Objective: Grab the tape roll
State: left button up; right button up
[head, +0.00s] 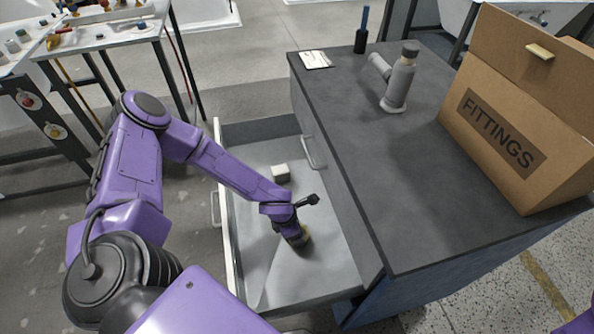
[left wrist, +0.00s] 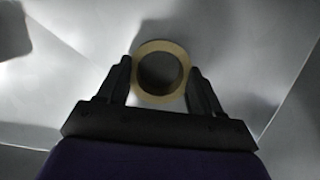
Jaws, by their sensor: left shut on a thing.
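The tape roll is a tan ring (left wrist: 160,46) with a dark centre, seen in the left wrist view between the two fingers. In the head view only a small yellowish edge of it (head: 307,235) shows beside my gripper, low in the open grey drawer (head: 262,262). My left gripper (head: 299,240) reaches down into the drawer. In the left wrist view the black fingers of the left gripper (left wrist: 160,80) are shut on the roll, one on each side of it. My right gripper is out of view.
A small whitish block (head: 281,173) lies farther back in the drawer. The dark cabinet top (head: 350,120) stands right of the drawer, carrying a grey pipe fitting (head: 398,82) and a cardboard FITTINGS box (head: 500,130). The drawer's walls surround the arm.

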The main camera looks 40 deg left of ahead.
pick_arm(q)
notch_tip(320, 180, up, 3)
jog(key=shift+p, duration=0.5)
jog(key=s+d+r+p, duration=0.4)
jog(key=s+r+p, duration=0.3)
jog(key=s+r, duration=0.3)
jog(key=s, duration=0.3)
jog(key=shift+s+d+p, duration=0.2)
jog(key=shift+p, duration=0.15)
